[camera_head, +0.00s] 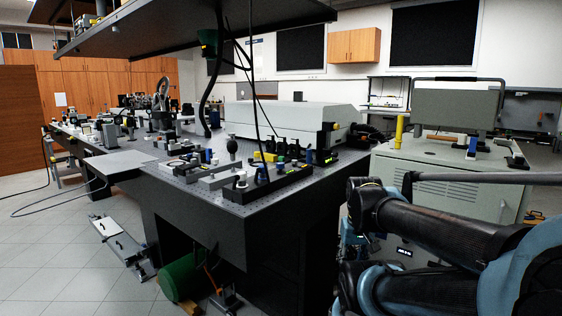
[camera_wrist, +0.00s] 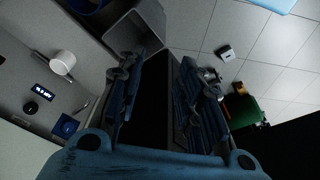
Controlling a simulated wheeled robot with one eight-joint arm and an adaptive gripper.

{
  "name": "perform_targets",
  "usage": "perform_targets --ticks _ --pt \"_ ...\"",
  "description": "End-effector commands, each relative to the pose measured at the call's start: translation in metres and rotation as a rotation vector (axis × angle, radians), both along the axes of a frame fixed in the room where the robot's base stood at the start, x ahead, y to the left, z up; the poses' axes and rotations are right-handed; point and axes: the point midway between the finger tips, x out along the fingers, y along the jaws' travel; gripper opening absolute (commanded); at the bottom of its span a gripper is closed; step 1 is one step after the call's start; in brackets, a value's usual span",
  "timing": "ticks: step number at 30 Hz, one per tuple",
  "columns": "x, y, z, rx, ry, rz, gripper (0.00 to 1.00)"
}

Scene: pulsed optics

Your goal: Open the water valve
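My gripper (camera_wrist: 160,80) shows in the wrist view with its two blue and dark fingers apart. A dark space lies between them, and I see nothing clearly held. To their left is a pale panel (camera_wrist: 22,75) with a white cylindrical fitting (camera_wrist: 62,62), a small lit label (camera_wrist: 41,90), a round black part (camera_wrist: 31,107) and a blue square part (camera_wrist: 66,126). I cannot tell which of these, if any, is the water valve. In the head view, the pale cabinet (camera_head: 447,180) stands at the right, its lower front partly hidden by my arm.
A black optical table (camera_head: 225,213) crowded with instruments fills the middle of the head view. A green cylinder (camera_head: 180,278) lies under its front edge; it also shows in the wrist view (camera_wrist: 245,112). A metal piece (camera_head: 122,243) is on the floor. Tiled floor at left is mostly free.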

Motion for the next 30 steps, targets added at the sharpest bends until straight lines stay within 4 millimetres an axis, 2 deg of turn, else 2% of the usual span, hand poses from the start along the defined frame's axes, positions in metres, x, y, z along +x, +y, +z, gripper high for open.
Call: perform_targets --ticks 5,8,11,14,20,24,30 --pt "0.0 0.0 0.0 0.0 0.0 0.0 0.33" --pt "-0.004 0.0 0.004 0.0 -0.006 0.003 0.47" --pt "-0.003 0.002 0.016 -0.004 -0.009 0.032 0.47" --pt "0.012 0.005 0.04 -0.013 0.0 0.097 0.47" --pt "0.06 0.021 0.115 -0.043 0.027 0.335 0.47" --pt "0.097 0.038 0.167 -0.064 0.046 0.516 0.47" --pt "0.151 0.067 0.234 -0.091 0.071 0.775 0.47"
